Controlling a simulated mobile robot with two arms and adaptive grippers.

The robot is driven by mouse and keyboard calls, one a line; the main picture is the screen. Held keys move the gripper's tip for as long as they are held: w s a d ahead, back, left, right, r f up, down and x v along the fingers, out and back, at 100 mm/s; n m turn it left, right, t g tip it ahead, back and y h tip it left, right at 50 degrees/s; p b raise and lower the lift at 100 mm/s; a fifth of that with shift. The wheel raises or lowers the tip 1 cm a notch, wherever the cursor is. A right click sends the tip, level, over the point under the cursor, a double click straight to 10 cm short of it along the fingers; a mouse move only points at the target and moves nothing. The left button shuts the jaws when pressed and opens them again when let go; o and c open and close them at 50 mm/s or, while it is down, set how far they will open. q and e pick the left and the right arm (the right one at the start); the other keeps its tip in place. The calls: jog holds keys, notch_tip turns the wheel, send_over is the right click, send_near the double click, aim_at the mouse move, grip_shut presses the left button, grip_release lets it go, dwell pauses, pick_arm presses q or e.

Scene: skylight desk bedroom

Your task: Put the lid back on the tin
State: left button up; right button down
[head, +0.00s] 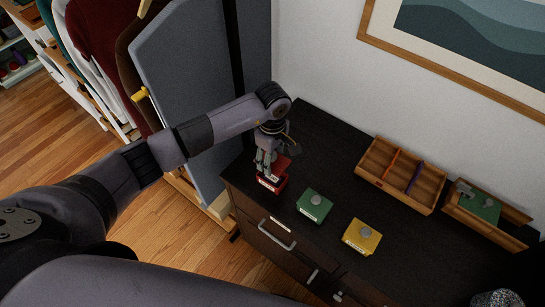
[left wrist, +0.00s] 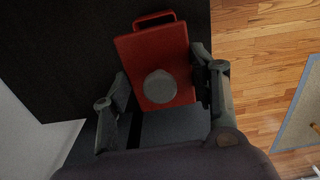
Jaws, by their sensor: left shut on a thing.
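My left gripper (head: 268,163) is shut on the red lid (head: 284,162), just above the red tin (head: 271,185) at the left end of the dark dresser top. In the left wrist view the red lid (left wrist: 178,48), with a round grey knob (left wrist: 160,86), sits between the two fingers of the left gripper (left wrist: 161,88). The fingers partly hide the lid in the head view. I cannot tell whether the lid touches the tin. My right gripper is not in view.
A green tin (head: 314,205) and a yellow tin (head: 360,237), both with grey knobs, stand to the right. A divided wooden tray (head: 430,195) and a wooden box (head: 512,236) holding a green piece (head: 484,208) lie farther right. The grey panel (head: 190,80) stands close to my left arm.

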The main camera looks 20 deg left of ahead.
aim_at(272, 164)
pick_arm(q)
notch_tip(272, 164, down, 4)
jog(key=b, duration=0.3)
jog(key=shift+f+b, duration=0.9)
dwell(0.6)
jog(key=shift+b, duration=0.55)
dwell(0.8)
jog(key=shift+f+b, duration=0.9)
jog(key=shift+b, duration=0.3)
jog(key=o, duration=1.2)
